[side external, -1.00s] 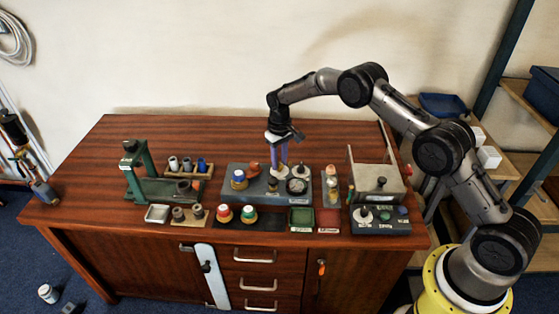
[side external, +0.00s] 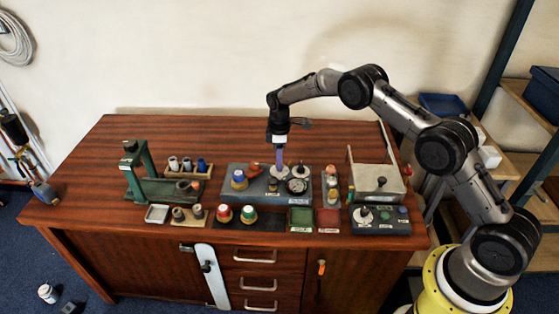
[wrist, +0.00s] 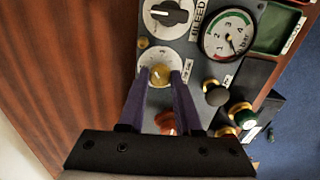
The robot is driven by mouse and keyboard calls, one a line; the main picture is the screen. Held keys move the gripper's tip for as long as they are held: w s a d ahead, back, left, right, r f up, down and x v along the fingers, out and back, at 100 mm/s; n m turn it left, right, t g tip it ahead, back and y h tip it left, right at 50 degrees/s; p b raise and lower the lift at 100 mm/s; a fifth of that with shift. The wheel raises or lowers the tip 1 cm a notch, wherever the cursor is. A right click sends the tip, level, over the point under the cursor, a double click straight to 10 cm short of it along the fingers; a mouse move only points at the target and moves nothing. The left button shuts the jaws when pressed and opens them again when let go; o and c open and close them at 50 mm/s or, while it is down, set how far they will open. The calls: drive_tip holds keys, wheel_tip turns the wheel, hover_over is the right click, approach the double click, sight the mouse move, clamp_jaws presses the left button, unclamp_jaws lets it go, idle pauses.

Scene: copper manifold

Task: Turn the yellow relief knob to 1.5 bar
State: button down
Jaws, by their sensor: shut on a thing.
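The yellow relief knob (wrist: 160,75) sits on a white round dial with small marks, in the wrist view. My gripper (wrist: 163,78) has its two purple fingers on either side of the knob, shut on it. In the side view my gripper (side external: 279,163) points straight down at the grey manifold panel (side external: 230,195), and the knob is hidden by the fingers. The pressure gauge (wrist: 229,33) has a white face marked in bar with a coloured arc. Its needle points to the lower right in the wrist view; the exact reading is too small to tell.
A black knob (wrist: 170,13) by the BLEED label is next to the yellow one. An orange-red part (wrist: 167,121) lies close to the fingers. Dark brass-based knobs (wrist: 216,92) stand nearby. A green press stand (side external: 143,172) is at left and a metal box (side external: 376,182) at right.

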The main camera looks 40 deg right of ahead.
drive_tip(key=shift+r+n, duration=0.15)
drive_tip(key=shift+n, duration=0.45)
drive_tip(key=c, duration=0.6)
unclamp_jaws()
wheel_tip(320, 180, up, 14)
idle(0.4)
